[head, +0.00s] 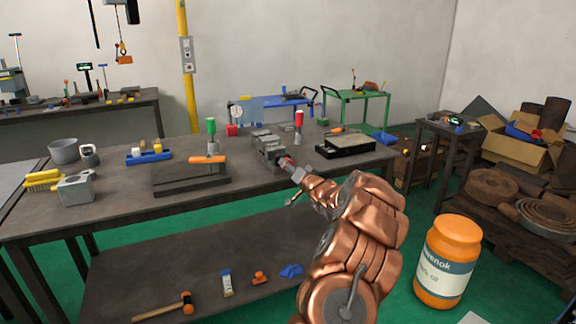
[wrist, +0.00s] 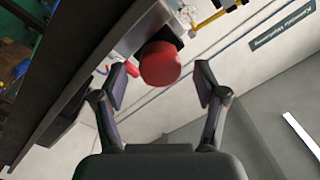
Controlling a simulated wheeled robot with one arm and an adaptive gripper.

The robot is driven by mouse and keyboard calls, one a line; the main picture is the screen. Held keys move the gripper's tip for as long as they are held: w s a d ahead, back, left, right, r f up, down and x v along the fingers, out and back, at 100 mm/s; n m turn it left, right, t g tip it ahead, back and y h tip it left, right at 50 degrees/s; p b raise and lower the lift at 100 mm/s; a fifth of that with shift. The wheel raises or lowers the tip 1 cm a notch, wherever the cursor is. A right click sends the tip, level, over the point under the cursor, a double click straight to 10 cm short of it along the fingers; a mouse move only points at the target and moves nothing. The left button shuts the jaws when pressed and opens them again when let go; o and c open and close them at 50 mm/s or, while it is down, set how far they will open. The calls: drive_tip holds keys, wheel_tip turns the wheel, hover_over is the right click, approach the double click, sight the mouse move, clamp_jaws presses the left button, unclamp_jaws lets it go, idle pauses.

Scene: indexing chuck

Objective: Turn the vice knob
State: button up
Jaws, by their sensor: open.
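The grey vice (head: 267,148) sits on the workbench in the middle of the head view. Its red knob (head: 285,161) faces my arm and is partly hidden by the end of the arm. In the wrist view the round red knob (wrist: 160,65) is large and near the centre. My gripper (wrist: 160,83) is open and empty. Its two fingers stand apart, one to either side of the knob in the picture, and no contact shows. In the head view my gripper (head: 294,186) is small and close to the knob.
The workbench (head: 120,200) also carries a dark block (head: 190,182) with an orange-handled tool, a black tray (head: 345,146) right of the vice, and a grey box (head: 76,190). An orange jar (head: 449,262) stands at the right. Green floor is open around the bench.

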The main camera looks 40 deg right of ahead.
drive_tip(key=shift+x, duration=1.15)
drive_tip(key=c, duration=1.1)
drive_tip(key=shift+c, duration=0.2)
drive_tip(key=shift+n, duration=0.3)
